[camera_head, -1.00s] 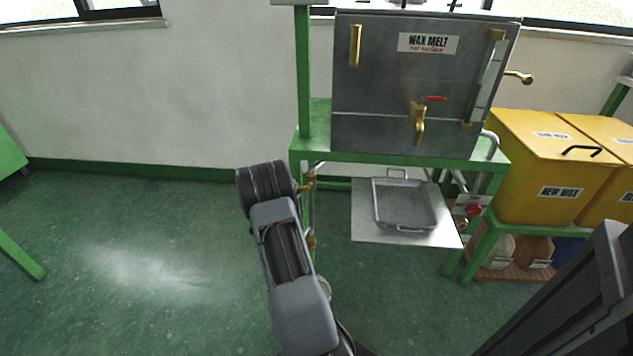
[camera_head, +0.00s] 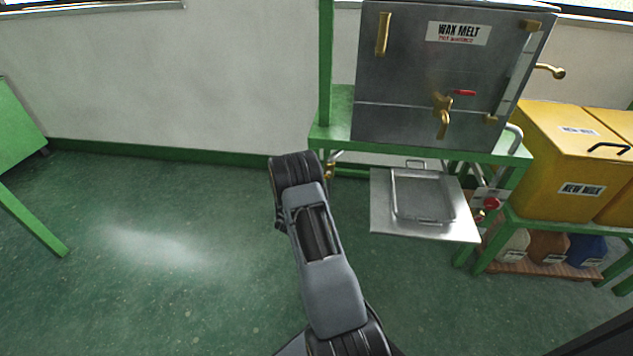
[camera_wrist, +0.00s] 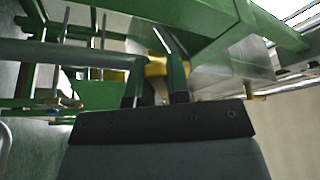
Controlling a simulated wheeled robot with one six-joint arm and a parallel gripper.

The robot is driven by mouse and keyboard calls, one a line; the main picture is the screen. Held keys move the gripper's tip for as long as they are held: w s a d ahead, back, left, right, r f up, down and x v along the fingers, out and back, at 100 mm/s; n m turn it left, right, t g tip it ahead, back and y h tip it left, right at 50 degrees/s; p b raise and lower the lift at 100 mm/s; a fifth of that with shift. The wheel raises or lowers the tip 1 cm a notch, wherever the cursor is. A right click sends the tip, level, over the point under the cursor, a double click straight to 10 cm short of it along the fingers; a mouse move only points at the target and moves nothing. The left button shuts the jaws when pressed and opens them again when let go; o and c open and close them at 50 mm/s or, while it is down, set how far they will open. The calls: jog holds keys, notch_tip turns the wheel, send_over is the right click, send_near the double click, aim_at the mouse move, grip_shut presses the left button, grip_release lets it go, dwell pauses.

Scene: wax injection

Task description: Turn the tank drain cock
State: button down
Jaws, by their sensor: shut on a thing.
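The steel wax melt tank (camera_head: 400,70) stands on a green frame. Brass drain cock metal (camera_head: 330,171) shows at the frame's lower left, just right of my dark wrist. In the wrist view, a brass-yellow part of the drain cock (camera_wrist: 155,67) lies between my fingertips. My gripper (camera_wrist: 156,75) is shut on it beneath green frame members. In the head view my own arm hides the gripper and most of the cock. The exact angle of the cock's lever cannot be told.
A brass front tap (camera_head: 443,115) with a red lever (camera_head: 463,93) sits on the tank. A metal tray (camera_head: 425,200) rests on a plate below. A red valve knob (camera_head: 490,203) and yellow wax bins (camera_head: 570,160) are on the right. Floor at left is clear.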

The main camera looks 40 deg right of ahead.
jog(key=c, duration=1.1)
grip_release()
jog(key=shift+a, duration=0.1)
jog(key=p+v, duration=0.3)
jog(key=v, duration=1)
jog(key=shift+s+a+f, duration=0.1)
jog(key=shift+s+a, duration=0.05)
jog(key=shift+a, duration=0.15)
jog(key=s+a+r+m+g+y+p, duration=0.1)
jog(key=s+r+m+g+y+p, duration=0.25)
jog(key=r+m, duration=0.55)
jog(key=s+a+r+m+g+y+p, duration=0.1)
jog(key=s+r+m+g+p, duration=0.25)
jog(key=r+m+p, duration=0.6)
jog(key=s+r+m+g+y+p, duration=0.25)
jog(key=r+m+g, duration=0.35)
jog(key=r, duration=0.5)
jog(key=s+a+r+m+t+y+p, duration=0.2)
jog(key=a+r+m+t+y+p, duration=0.1)
jog(key=a+r+m+y+p, duration=0.1)
jog(key=s+a+r+m+t+y+p, duration=0.2)
jog(key=a+r+m+p, duration=0.4)
jog(key=r+m, duration=0.5)
jog(key=s+a+r+m+t+y+p, duration=0.3)
jog(key=a+r+m+t+y+p, duration=0.1)
jog(key=a+r+m+y+p, duration=0.1)
jog(key=shift+a+r+m+y, duration=0.6)
jog(key=shift+a+r+m, duration=0.55)
jog(key=shift+a+r, duration=0.45)
